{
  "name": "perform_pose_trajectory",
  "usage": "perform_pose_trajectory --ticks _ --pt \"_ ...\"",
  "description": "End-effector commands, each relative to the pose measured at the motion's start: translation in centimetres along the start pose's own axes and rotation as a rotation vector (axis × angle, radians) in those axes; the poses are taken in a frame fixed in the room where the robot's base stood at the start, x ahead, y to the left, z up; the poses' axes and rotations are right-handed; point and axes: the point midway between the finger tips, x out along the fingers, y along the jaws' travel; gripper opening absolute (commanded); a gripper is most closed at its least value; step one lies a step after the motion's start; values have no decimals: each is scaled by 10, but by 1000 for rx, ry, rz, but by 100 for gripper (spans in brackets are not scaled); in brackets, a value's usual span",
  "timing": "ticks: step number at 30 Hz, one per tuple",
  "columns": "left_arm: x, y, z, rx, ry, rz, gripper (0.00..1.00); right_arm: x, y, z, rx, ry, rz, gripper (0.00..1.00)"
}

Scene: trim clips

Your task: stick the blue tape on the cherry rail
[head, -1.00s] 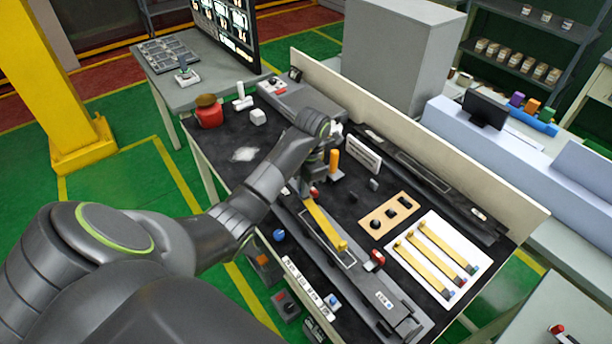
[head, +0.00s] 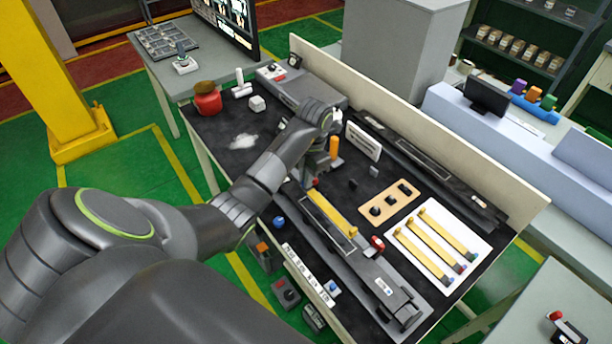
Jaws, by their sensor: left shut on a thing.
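My left gripper (head: 307,178) is over the upper end of the long dark grey rail fixture (head: 365,268) on the bench in the head view. A small red spot shows beside the fingertips. Several similar yellow strips (head: 430,250) with coloured ends lie on a white board (head: 412,264) to the right. No blue tape or cherry label can be made out. My right gripper is not in view.
A red clamp-like part (head: 377,242) stands beside the rail. A tan plate with black knobs (head: 390,206) and an upright orange handle (head: 334,148) are close by. A red jar (head: 207,100) stands at the bench's far left. A cream wall (head: 450,150) edges the back.

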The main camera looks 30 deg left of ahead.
Motion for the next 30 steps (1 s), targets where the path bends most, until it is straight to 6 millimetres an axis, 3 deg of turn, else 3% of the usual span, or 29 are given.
perform_pose_trajectory --ticks 18,30 --pt "53 0 6 0 0 0 0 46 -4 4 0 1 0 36" --pt "62 0 8 0 0 0 0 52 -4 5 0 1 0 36"
